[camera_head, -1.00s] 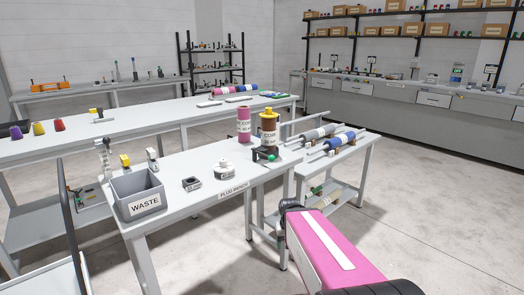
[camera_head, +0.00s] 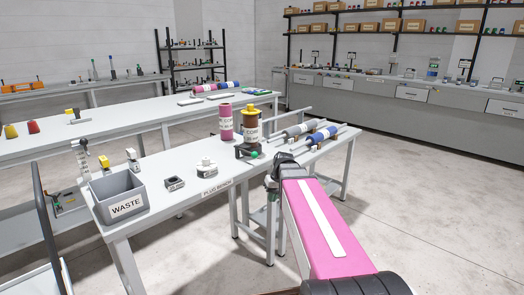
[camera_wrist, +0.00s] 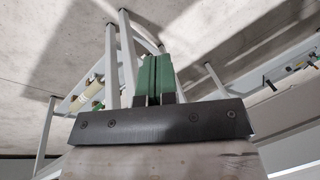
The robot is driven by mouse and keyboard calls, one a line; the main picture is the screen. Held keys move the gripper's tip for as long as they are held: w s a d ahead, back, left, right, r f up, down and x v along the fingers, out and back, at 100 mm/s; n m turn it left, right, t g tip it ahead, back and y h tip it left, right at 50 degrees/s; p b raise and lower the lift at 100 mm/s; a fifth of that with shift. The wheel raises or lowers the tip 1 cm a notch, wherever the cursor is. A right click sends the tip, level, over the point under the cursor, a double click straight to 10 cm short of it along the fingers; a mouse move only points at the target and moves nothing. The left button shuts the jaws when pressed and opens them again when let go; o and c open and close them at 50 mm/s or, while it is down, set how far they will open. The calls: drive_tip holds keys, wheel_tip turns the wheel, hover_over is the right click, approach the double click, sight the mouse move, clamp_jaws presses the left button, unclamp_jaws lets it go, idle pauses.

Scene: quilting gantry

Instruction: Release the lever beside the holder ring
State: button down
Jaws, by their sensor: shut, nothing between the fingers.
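A black holder (camera_head: 239,152) stands near the right end of the plug bench. A brown labelled cone (camera_head: 251,130) with a yellow top stands in it; I cannot make out the ring itself clearly. A green knob (camera_head: 254,155), which looks like the lever's end, sticks out at the holder's front right. My gripper (camera_head: 270,184) is in front of the bench's right end, lower than the knob and apart from it. In the wrist view its green fingers (camera_wrist: 155,78) are together and empty. The lever cannot be made out in the wrist view.
The plug bench (camera_head: 190,195) also bears a grey waste bin (camera_head: 122,205), a pink spool (camera_head: 226,123) and small parts. A lower stand (camera_head: 340,150) with rollers (camera_head: 318,137) adjoins it on the right. The floor (camera_head: 430,190) at right is clear.

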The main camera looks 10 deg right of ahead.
drive_tip(key=w+d+r+n+y, duration=0.1)
drive_tip(key=w+d+r, duration=0.1)
drive_tip(key=r, duration=0.7)
drive_tip(key=w+d+r+n+y, duration=0.1)
drive_tip(key=w+d+r+n, duration=0.1)
drive_tip(key=w+r, duration=0.3)
drive_tip(key=w+d+r+n+t+y, duration=0.1)
drive_tip(key=w+d+r, duration=0.1)
drive_tip(key=r, duration=1.1)
drive_tip(key=shift+w+d+n+y, duration=0.2)
drive_tip(key=shift+w+n+y, duration=0.15)
drive_tip(key=shift+w, duration=0.35)
drive_tip(key=shift+f, duration=0.1)
drive_tip(key=a+f, duration=0.9)
drive_tip(key=shift+s+a, duration=0.15)
drive_tip(key=shift+s, duration=0.05)
